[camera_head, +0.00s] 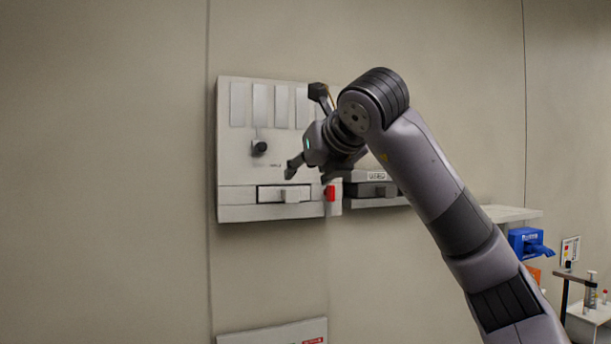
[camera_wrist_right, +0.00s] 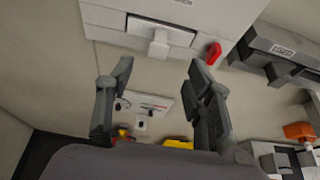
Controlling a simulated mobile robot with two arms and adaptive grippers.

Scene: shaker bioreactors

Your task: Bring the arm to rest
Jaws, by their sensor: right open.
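My right arm comes in from the lower right in the head view. Its gripper (camera_head: 318,172) is in front of the lower right part of a white wall-mounted cabinet (camera_head: 228,150). In the right wrist view the two fingers of my right gripper (camera_wrist_right: 160,95) are spread wide, with nothing between them. The cabinet's white drawer handle (camera_wrist_right: 158,45) is beyond the fingertips and apart from them. My left gripper is not in view.
A red knob (camera_head: 330,193) sits at the cabinet's lower right corner. A grey unit (camera_head: 372,190) is mounted beside it, partly behind my arm. A black knob (camera_head: 260,147) is on the cabinet front. A blue device (camera_head: 528,242) stands at the far right. The wall at left is bare.

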